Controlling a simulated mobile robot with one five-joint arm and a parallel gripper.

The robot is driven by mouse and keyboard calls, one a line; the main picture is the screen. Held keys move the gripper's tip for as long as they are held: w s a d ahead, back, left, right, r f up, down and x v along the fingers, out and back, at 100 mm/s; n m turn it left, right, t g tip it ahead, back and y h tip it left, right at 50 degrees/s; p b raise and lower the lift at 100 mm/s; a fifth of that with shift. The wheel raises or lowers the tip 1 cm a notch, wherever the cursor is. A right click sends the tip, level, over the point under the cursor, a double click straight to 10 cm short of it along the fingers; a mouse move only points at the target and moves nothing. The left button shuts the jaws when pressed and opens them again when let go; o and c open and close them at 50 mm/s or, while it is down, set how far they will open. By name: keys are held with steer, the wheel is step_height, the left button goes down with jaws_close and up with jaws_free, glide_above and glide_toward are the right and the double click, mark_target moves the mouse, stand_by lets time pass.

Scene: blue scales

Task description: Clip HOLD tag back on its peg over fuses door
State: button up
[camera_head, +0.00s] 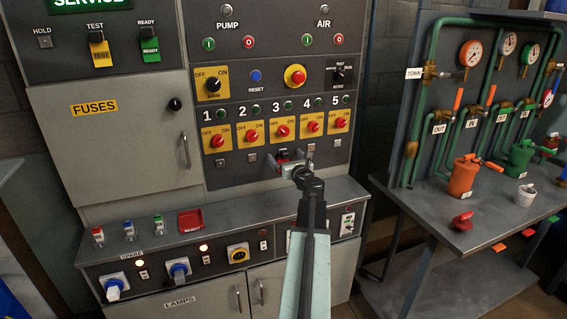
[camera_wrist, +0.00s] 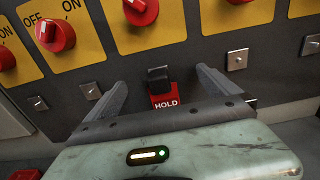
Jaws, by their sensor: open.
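The red HOLD tag (camera_wrist: 165,101) with its black clip hangs on the dark panel below switch 3, seen in the wrist view. My gripper (camera_wrist: 160,79) is open, with one finger on each side of the tag and a gap on both sides. In the head view my gripper (camera_head: 291,158) is at the panel's lower edge and mostly hides the tag. The grey fuses door (camera_head: 135,145) is shut at the left. Above it, the small metal HOLD peg plate (camera_head: 45,41) is bare. Yellow TEST (camera_head: 102,54) and green READY (camera_head: 150,50) tags hang to its right.
Red knob switches on yellow plates (camera_head: 283,132) sit just above my gripper, with small peg plates (camera_head: 252,157) below them. A ledge (camera_head: 240,215) with small tags and a red tray (camera_head: 190,221) juts out below. A pipe bench (camera_head: 480,225) stands at the right.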

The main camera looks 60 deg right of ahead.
mark_target(286, 157)
stand_by(0.4)
jaws_close()
steer(key=shift+a, duration=0.1)
stand_by(1.4)
steer(key=shift+v, duration=2.95)
steer(key=shift+s, duration=0.1)
